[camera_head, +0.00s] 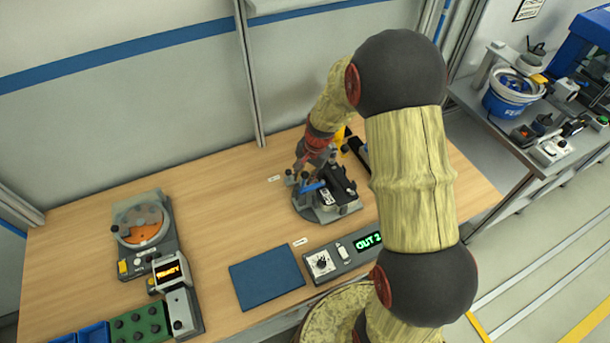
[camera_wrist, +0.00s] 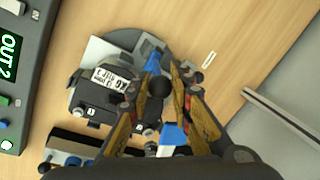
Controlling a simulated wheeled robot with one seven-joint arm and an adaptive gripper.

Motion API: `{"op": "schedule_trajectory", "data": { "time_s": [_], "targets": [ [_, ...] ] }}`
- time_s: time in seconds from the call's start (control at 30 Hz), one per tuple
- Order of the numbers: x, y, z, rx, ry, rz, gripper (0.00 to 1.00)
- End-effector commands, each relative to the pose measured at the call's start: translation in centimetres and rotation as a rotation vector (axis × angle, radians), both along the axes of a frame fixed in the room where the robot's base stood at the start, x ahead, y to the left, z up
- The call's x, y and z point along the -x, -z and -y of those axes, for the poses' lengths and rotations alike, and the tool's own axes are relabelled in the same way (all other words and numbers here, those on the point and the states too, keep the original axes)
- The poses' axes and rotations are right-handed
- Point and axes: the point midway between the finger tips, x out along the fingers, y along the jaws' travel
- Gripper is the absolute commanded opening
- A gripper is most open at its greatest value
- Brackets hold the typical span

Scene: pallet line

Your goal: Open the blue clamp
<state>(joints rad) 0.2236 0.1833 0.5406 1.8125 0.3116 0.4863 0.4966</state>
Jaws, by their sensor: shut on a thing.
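The blue clamp (camera_head: 313,187) sits on a round grey fixture base (camera_head: 327,214) on the wooden table. In the wrist view one blue part of the clamp (camera_wrist: 152,58) shows beyond the fingertips, and another blue part shows nearer, by the right finger. My gripper (camera_wrist: 163,82) is shut on a black ball knob (camera_wrist: 159,88), which sits between its fingers. A dark box with a white label (camera_wrist: 118,84) lies on the fixture beside the fingers. In the head view my arm comes down over the fixture, and the fingertips are hard to make out.
A control box with a green OUT 2 display (camera_head: 370,241) and a blue mat (camera_head: 267,278) lie in front of the fixture. A device with an orange dish (camera_head: 143,224) stands at the left. A wall (camera_head: 130,100) rises behind.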

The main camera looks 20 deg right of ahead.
Motion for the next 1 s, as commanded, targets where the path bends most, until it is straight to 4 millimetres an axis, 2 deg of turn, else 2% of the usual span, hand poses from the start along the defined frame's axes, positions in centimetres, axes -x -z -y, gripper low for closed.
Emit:
{"op": "schedule_trajectory", "data": {
  "time_s": [0.3,0.83,1.0],
  "targets": [
    [-0.03,-0.03,-0.01,0.000,0.000,0.000,0.00],
    [-0.12,-0.05,-0.03,0.002,0.000,0.001,0.00],
    [-0.94,-0.15,-0.20,0.023,-0.002,0.002,0.00]
  ]
}}
